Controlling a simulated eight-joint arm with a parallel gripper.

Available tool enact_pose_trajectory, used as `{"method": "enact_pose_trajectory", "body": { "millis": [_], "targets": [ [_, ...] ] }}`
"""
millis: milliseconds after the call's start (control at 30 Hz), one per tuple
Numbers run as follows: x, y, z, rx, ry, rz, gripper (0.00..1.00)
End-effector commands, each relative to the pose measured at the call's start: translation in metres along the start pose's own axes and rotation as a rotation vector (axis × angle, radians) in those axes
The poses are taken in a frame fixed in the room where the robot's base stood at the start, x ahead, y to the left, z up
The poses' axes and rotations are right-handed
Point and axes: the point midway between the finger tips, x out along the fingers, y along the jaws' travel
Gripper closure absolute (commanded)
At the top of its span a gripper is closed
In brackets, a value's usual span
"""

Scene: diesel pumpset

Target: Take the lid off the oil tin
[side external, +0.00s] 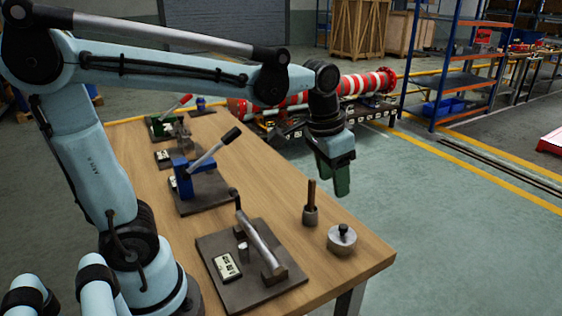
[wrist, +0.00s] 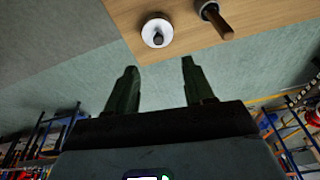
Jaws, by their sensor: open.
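The oil tin (side external: 341,243) is a small round grey metal tin near the front right corner of the wooden table. Its lid (side external: 342,235) with a dark knob is on top. In the wrist view the lid (wrist: 156,32) shows as a pale disc with the dark knob, beyond the fingertips. My gripper (side external: 338,192) has green fingers pointing down. It is above the table's right edge, apart from the tin and higher than it. In the wrist view my gripper (wrist: 160,65) is open with nothing between its fingers.
A small metal pot with an upright brown handle (side external: 310,204) stands just left of the tin. A dark plate with a bar handle (side external: 258,243) lies further left. Blue (side external: 190,172) and green lever devices stand farther back. The wooden table (side external: 262,172) has free room in the middle.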

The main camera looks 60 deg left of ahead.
Motion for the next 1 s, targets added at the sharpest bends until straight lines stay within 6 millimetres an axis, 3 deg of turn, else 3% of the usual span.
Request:
{"method": "enact_pose_trajectory", "body": {
  "millis": [200, 400, 567, 1000],
  "targets": [
    [0.011, 0.001, -0.031, 0.057, -0.152, 0.023, 0.47],
    [0.018, 0.001, -0.041, 0.082, -0.22, 0.035, 0.47],
    [0.028, 0.001, -0.041, 0.086, -0.23, 0.037, 0.47],
    [0.083, 0.003, -0.027, 0.084, -0.227, 0.037, 0.47]
  ]
}}
